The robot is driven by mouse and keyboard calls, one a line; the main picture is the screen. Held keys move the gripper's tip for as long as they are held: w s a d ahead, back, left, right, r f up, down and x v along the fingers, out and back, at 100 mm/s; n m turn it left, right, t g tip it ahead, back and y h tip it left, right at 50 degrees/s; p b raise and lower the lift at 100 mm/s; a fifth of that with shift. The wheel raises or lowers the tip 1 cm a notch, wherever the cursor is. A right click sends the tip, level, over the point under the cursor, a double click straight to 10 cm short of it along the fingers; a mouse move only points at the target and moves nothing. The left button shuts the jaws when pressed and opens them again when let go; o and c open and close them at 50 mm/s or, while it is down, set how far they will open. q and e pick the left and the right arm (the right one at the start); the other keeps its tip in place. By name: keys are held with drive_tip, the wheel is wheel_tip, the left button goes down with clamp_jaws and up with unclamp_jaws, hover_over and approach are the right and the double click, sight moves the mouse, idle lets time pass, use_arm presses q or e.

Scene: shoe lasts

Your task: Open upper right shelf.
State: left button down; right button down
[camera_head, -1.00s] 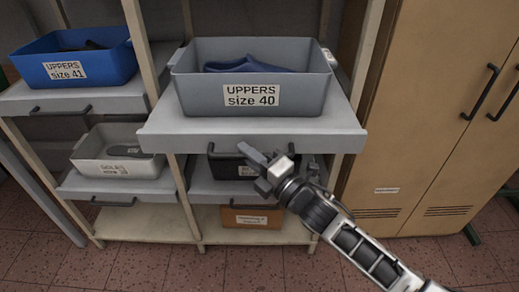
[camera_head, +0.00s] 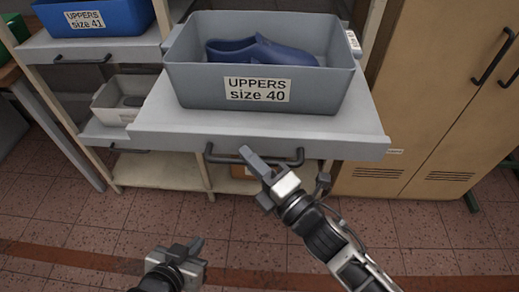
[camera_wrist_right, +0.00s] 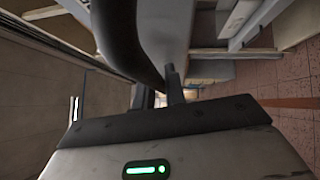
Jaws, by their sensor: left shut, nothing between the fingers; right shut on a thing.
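The upper right shelf (camera_head: 160,125) is a grey pull-out board, slid out well past the rack's posts. It carries a grey bin (camera_head: 200,92) labelled "UPPERS size 40" with blue shoe uppers (camera_head: 265,50) inside. A dark bar handle (camera_head: 228,160) is under its front edge. My right gripper (camera_head: 256,164) is shut on this handle; the handle's dark curved bar (camera_wrist_right: 125,40) shows large in the right wrist view, by the fingers (camera_wrist_right: 160,92). The exact contact is partly hidden. My left gripper (camera_head: 194,247) is shut and empty, low over the floor, apart from the shelf.
The upper left shelf (camera_head: 100,52) holds a blue bin (camera_head: 120,18) labelled "UPPERS size 41". A light bin (camera_head: 108,100) sits on the lower left shelf. A tan cabinet (camera_head: 420,100) stands at the right. The tiled floor (camera_head: 90,225) in front is clear.

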use_arm(q)
drive_tip(key=shift+s+f, duration=0.1)
drive_tip(key=shift+s, duration=0.1)
use_arm(e)
drive_tip(key=c, duration=1.5)
unclamp_jaws()
drive_tip(key=shift+s, duration=0.1)
use_arm(q)
drive_tip(key=shift+s, duration=0.1)
use_arm(e)
drive_tip(key=shift+o, duration=0.2)
use_arm(q)
drive_tip(key=b, duration=0.1)
drive_tip(key=f+b, duration=0.1)
drive_tip(key=b, duration=0.1)
drive_tip(key=shift+w+d+f, duration=0.15)
drive_tip(key=shift+w+d, duration=0.05)
drive_tip(key=shift+d, duration=0.05)
use_arm(e)
drive_tip(key=v, duration=1.6)
use_arm(q)
drive_tip(key=shift+s, duration=0.1)
